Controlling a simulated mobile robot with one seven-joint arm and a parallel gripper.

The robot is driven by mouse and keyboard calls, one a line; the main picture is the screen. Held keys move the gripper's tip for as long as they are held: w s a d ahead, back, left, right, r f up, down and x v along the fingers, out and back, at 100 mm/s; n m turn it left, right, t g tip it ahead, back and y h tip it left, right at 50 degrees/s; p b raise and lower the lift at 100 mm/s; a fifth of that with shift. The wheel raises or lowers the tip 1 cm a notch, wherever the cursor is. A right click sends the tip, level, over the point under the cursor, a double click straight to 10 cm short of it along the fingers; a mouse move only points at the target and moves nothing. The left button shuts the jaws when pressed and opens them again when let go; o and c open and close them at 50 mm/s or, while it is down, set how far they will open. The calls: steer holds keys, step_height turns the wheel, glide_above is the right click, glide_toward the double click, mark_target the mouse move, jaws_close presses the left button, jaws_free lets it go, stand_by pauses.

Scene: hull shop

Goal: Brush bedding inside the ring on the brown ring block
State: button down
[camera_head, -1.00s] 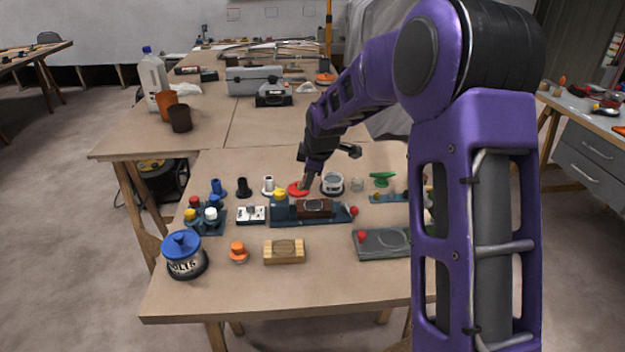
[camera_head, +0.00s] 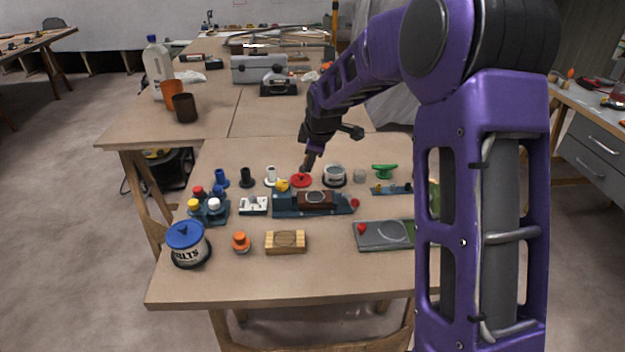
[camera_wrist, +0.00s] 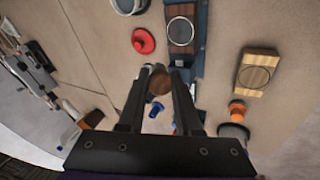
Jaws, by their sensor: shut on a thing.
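The brown ring block (camera_head: 317,198) is dark wood with a pale ring on top. It sits in a blue-grey holder (camera_head: 284,206) mid-table and shows upright in the wrist view (camera_wrist: 181,30). My gripper (camera_head: 309,158) is behind the block, above the red disc (camera_head: 301,181). It is shut on a brown, round-ended thing (camera_wrist: 159,82), seen end-on between the fingers in the wrist view. I take this to be the brush; its bristles are hidden. A round pot (camera_head: 334,175) with a pale rim stands right of the red disc and partly shows in the wrist view (camera_wrist: 129,5).
A light wood ring block (camera_head: 286,242) and an orange knob (camera_head: 240,242) are in front. A grey ringed plate (camera_head: 385,236) is to the right, a blue-lidded pot (camera_head: 187,244) front left. Small tubes (camera_head: 246,178) stand behind the holder. The front table edge is clear.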

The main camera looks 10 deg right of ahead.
steer(key=shift+r+p, duration=0.1)
steer(key=shift+p, duration=0.25)
steer(key=shift+w+a+r+p, duration=0.1)
steer(key=shift+w+p, duration=0.1)
steer(key=shift+p, duration=0.25)
steer(key=shift+w+a+r+g+h+p, duration=0.1)
steer(key=shift+w+g+h+p, duration=0.3)
steer(key=shift+p, duration=0.75)
steer(key=shift+w+a+f+g+p, duration=0.1)
steer(key=shift+w+f+g+p, duration=0.15)
steer(key=shift+g+p, duration=0.65)
steer(key=shift+w+f+h+p, duration=0.1)
steer(key=shift+h+p, duration=0.2)
steer(key=shift+p, duration=0.25)
